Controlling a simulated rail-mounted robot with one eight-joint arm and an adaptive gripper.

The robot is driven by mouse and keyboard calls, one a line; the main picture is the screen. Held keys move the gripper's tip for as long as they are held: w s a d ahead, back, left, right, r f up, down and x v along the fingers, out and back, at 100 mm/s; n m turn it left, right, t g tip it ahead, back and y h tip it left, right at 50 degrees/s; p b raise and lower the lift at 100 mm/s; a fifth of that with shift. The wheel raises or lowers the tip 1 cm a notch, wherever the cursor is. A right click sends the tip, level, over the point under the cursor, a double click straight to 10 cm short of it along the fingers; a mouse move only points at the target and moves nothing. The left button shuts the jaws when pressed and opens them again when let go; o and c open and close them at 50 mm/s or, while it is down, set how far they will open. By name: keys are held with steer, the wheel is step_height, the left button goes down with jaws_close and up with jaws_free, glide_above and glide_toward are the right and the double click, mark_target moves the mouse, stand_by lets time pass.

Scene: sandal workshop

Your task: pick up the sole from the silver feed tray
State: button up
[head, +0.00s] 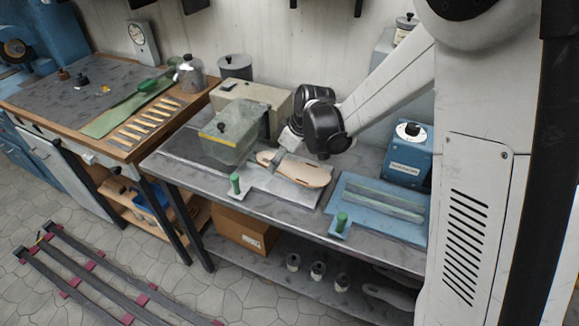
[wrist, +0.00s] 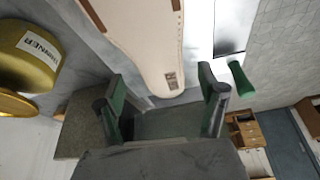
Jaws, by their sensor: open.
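The pale, tan-edged sole (head: 301,170) lies flat on the silver feed tray (head: 262,182) in the middle of the bench. In the wrist view the sole (wrist: 145,35) runs up the picture, its rounded end with a small printed mark towards me. The tray (wrist: 199,38) shows as a bright plate beside it, with a green handle (wrist: 241,79). My gripper (head: 286,146) is over the sole's left end in the head view. Its green-lined fingers (wrist: 160,84) are open and apart, with the sole's end between them in the picture. I cannot tell the height gap.
A translucent green box (head: 230,128) stands close left of my gripper. A blue tray (head: 375,212) with a green handle lies to the right, a blue dial box (head: 407,155) behind it. A gold thinner tin (wrist: 30,55) shows at left in the wrist view.

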steer(key=shift+x, duration=0.9)
steer(key=shift+c, duration=0.5)
steer(key=shift+r, duration=0.1)
steer(key=c, duration=1.2)
